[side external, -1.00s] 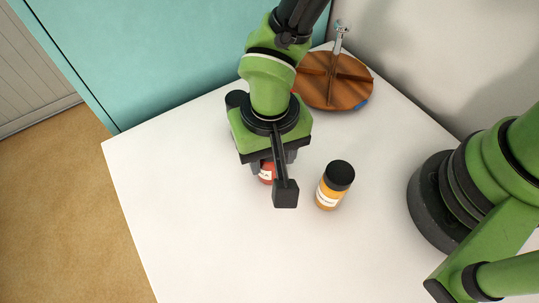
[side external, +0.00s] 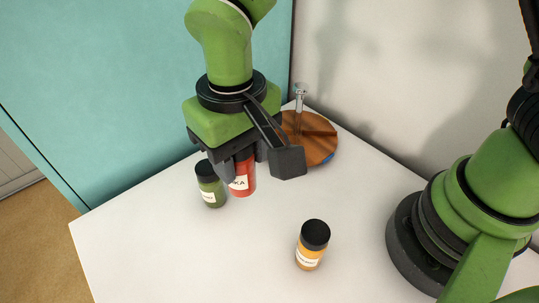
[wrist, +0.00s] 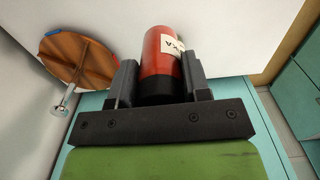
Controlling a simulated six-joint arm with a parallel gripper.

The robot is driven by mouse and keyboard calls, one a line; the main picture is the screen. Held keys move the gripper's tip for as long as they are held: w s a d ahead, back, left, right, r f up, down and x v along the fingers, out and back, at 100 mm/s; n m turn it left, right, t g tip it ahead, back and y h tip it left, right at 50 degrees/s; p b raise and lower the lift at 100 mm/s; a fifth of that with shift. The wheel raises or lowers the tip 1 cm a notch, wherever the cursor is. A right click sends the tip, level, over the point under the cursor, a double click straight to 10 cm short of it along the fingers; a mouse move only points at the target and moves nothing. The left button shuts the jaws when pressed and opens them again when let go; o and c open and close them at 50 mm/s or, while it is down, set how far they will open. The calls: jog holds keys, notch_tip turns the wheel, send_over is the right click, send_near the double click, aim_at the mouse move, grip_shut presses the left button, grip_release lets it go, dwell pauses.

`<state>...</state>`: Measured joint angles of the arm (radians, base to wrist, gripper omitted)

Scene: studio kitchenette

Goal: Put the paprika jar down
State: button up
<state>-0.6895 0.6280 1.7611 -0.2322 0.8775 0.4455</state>
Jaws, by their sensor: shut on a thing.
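The paprika jar (side external: 243,178) is red with a white label reading "KA" and a black lid. My gripper (side external: 243,162) is shut on it from above, and the jar hangs upright between the fingers. In the wrist view the jar (wrist: 158,52) sits between both fingers of my gripper (wrist: 160,78), with its black lid toward the palm. The white table (side external: 180,245) lies below. I cannot tell whether the jar's base touches it.
A green jar (side external: 211,187) with a black lid stands close beside the paprika jar, on its left. An orange jar (side external: 309,252) stands nearer the front. A divided wooden turntable (side external: 322,150) with a glass-like post is behind at right.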

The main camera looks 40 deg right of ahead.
jog(key=w+d+r+n, duration=0.1)
jog(key=w+d+n, duration=0.4)
jog(key=d+n, duration=0.3)
jog(key=w+d+r+n, duration=0.1)
jog(key=w+d+n, duration=0.3)
jog(key=d+n, duration=0.4)
notch_tip(320, 180, down, 10)
jog(key=shift+w+r, duration=0.1)
jog(key=shift+w, duration=0.05)
jog(key=o, duration=1)
jog(key=shift+f, duration=0.2)
jog(key=shift+c, duration=0.2)
